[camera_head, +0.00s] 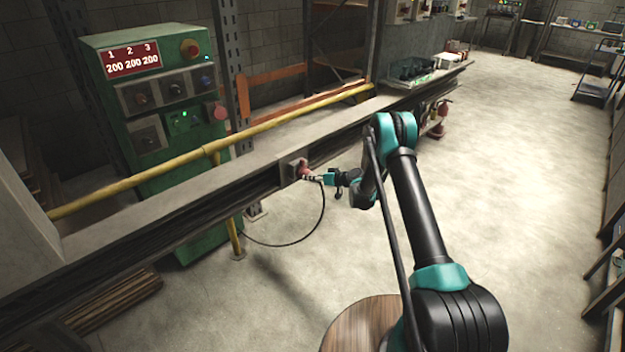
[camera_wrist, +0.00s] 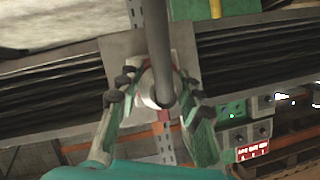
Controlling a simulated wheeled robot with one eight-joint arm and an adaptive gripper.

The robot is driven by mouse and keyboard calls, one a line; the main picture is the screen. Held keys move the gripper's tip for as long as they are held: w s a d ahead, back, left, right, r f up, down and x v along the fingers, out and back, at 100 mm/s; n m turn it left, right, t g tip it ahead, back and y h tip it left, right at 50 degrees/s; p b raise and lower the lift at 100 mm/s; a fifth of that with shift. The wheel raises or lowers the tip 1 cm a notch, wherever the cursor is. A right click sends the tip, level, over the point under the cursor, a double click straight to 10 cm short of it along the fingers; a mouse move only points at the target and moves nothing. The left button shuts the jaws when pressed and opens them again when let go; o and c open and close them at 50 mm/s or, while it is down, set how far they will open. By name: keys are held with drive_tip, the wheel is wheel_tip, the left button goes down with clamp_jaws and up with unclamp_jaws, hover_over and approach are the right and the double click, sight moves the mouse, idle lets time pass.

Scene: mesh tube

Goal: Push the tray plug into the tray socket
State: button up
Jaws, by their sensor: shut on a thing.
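The tray socket (camera_head: 302,166) is a reddish fitting on a square grey plate (camera_head: 288,173) on the side of the long grey beam. My gripper (camera_head: 327,178) is in front of it, shut on the tray plug (camera_head: 316,178). The plug is pale grey, in line with the socket and close against it; I cannot tell how deep it sits. In the wrist view, the fingers of my gripper (camera_wrist: 153,100) stand on both sides of the plug (camera_wrist: 147,88). The plug and a thick grey cable (camera_wrist: 159,38) hide most of the socket. The plate (camera_wrist: 122,48) shows behind.
The black cable (camera_head: 321,222) hangs in a loop below the plug toward the floor. A yellow rail (camera_head: 270,124) runs behind the beam, beside a green control cabinet (camera_head: 155,120). Green trays (camera_head: 412,70) stand farther along.

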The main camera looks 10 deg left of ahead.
drive_tip(key=o, duration=1.1)
drive_tip(key=shift+o, duration=0.2)
drive_tip(key=shift+d, duration=0.1)
drive_tip(key=v, duration=1.1)
drive_tip(key=shift+s+d, duration=0.25)
drive_tip(key=shift+d, duration=0.05)
drive_tip(key=shift+r, duration=0.1)
